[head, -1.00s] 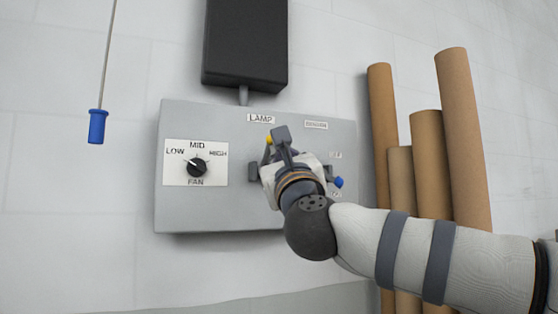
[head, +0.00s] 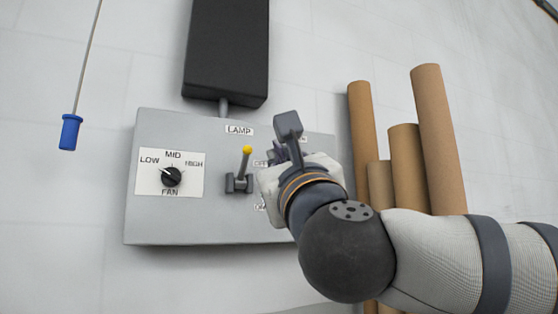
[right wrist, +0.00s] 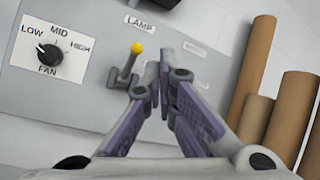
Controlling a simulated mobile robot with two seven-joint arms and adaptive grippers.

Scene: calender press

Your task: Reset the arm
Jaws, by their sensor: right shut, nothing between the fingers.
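My right gripper (head: 276,153) is shut and empty in front of the grey control panel (head: 150,222), right of the LAMP lever. In the right wrist view its purple-sided fingers (right wrist: 161,82) come together at the tips. The LAMP lever (head: 246,158) has a yellow tip and points up; it also shows just left of the fingers in the right wrist view (right wrist: 131,63). Between lever and fingers a small gap shows there. The panel's right part is hidden behind my gripper and arm in the head view. My left gripper is not in view.
The FAN knob (head: 171,177) points toward LOW. A black box (head: 226,50) is above the panel. A blue pull handle (head: 70,132) hangs on a cord at the left. Several cardboard tubes (head: 437,140) stand at the right, close behind my right arm.

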